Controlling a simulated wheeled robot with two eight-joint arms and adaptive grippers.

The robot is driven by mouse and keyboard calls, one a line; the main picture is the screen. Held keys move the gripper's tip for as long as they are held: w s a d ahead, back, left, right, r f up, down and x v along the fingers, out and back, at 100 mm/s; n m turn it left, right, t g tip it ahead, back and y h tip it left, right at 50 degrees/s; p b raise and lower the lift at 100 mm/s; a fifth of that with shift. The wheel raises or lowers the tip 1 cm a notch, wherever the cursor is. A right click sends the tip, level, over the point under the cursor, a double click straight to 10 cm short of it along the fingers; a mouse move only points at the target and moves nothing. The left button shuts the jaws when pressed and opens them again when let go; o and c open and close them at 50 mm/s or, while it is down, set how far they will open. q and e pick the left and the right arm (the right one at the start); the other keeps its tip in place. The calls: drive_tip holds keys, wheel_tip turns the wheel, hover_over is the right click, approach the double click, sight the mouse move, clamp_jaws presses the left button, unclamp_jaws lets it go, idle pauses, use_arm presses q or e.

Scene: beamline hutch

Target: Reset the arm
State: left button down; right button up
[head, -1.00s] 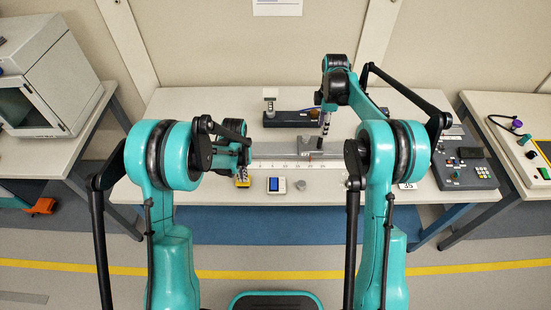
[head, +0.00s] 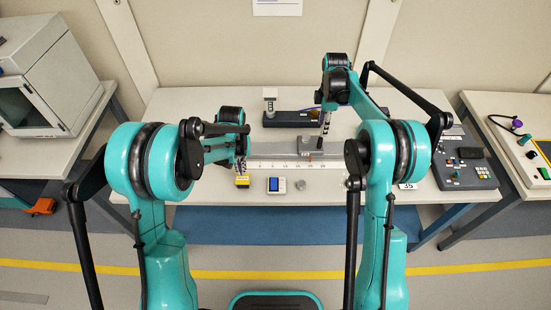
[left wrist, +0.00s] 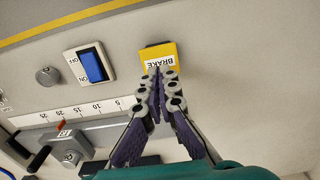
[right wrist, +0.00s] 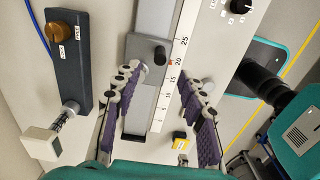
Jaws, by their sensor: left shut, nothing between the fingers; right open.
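A yellow block labelled BRAKE (left wrist: 158,52) sits on the bench; it also shows in the head view (head: 242,182). My left gripper (left wrist: 157,73) is shut and empty, its tips at the block's labelled edge; I cannot tell whether they touch. In the head view the left gripper (head: 241,167) is just behind the block. A blue ON/OFF rocker switch (left wrist: 92,67) and a grey knob (left wrist: 47,76) stand beside it. A grey carriage with a black handle (right wrist: 144,78) sits on the scaled rail (right wrist: 168,85). My right gripper (right wrist: 164,80) is open and empty, over this rail.
A dark box (head: 290,119) with a white-topped post (head: 270,93) stands behind the rail. A control panel (head: 465,165) is at the bench's right. A cabinet (head: 42,75) stands on the left table, and another console (head: 520,135) is on the right table. The front bench strip is mostly clear.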

use_arm(q)
drive_tip(key=shift+r, duration=1.15)
drive_tip(key=shift+r, duration=0.15)
use_arm(e)
drive_tip(key=shift+s+r, duration=0.1)
drive_tip(key=shift+r, duration=0.05)
use_arm(q)
drive_tip(key=s+a+r+t+b, duration=0.2)
drive_tip(key=s+a+r+t, duration=0.2)
drive_tip(key=s+r, duration=0.65)
use_arm(e)
drive_tip(key=s+r+m+t, duration=0.4)
drive_tip(key=s+r+m, duration=0.6)
drive_tip(key=s, duration=0.6)
use_arm(q)
drive_tip(key=s+a+t+b, duration=0.1)
drive_tip(key=s+t+b, duration=0.1)
drive_tip(key=s, duration=0.8)
drive_tip(key=shift+a+r+t, duration=0.35)
drive_tip(key=shift+t, duration=0.25)
use_arm(e)
drive_tip(key=s+f+m+t, duration=0.1)
drive_tip(key=s+m, duration=0.3)
drive_tip(key=s, duration=0.5)
drive_tip(key=s+f+m+t, duration=0.2)
drive_tip(key=s+f+m, duration=0.2)
drive_tip(key=s, duration=0.4)
drive_tip(key=shift+s+d, duration=0.35)
drive_tip(key=shift+s, duration=0.05)
